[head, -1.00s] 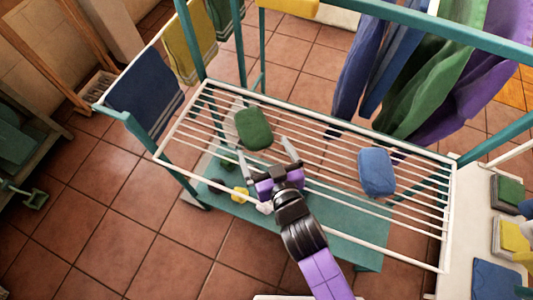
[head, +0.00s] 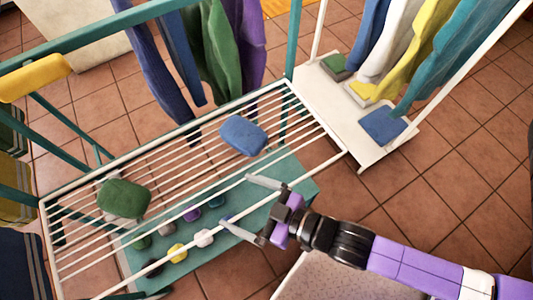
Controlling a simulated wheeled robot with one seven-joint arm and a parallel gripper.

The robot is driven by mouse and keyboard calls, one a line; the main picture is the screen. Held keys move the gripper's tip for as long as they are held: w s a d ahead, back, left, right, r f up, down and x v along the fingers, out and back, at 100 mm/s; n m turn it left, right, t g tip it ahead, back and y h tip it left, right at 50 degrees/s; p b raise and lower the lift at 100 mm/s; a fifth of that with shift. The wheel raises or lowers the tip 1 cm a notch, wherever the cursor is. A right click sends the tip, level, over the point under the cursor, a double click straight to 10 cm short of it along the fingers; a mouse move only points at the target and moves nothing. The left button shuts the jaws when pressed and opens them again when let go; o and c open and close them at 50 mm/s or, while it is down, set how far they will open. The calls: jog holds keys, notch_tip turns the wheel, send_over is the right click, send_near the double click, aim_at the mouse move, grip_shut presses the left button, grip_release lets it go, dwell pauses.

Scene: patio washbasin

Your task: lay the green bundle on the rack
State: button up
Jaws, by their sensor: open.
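The green bundle (head: 123,198) lies on the left part of the white wire rack (head: 318,117) in the head view. A blue bundle (head: 243,135) lies on the same rack, towards its right part. My gripper (head: 237,205) is open and empty, over the front edge of the rack. It is to the right of the green bundle and apart from it, and below the blue bundle in the picture.
Below the rack is a teal shelf (head: 290,172) with several small coloured items. Hanging cloths (head: 225,60) are behind the rack. A white stand (head: 340,95) with folded cloths is at right. Tiled floor (head: 460,140) is clear on the right.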

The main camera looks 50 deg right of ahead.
jog(key=s+d+r+m+h, duration=0.2)
jog(key=s+d+r+h, duration=0.1)
jog(key=s+d+r, duration=0.4)
jog(key=s+r, duration=0.3)
jog(key=s, duration=0.2)
jog(key=shift+s+r+t, duration=0.2)
jog(key=shift+s+t, duration=0.1)
jog(key=shift+s, duration=0.05)
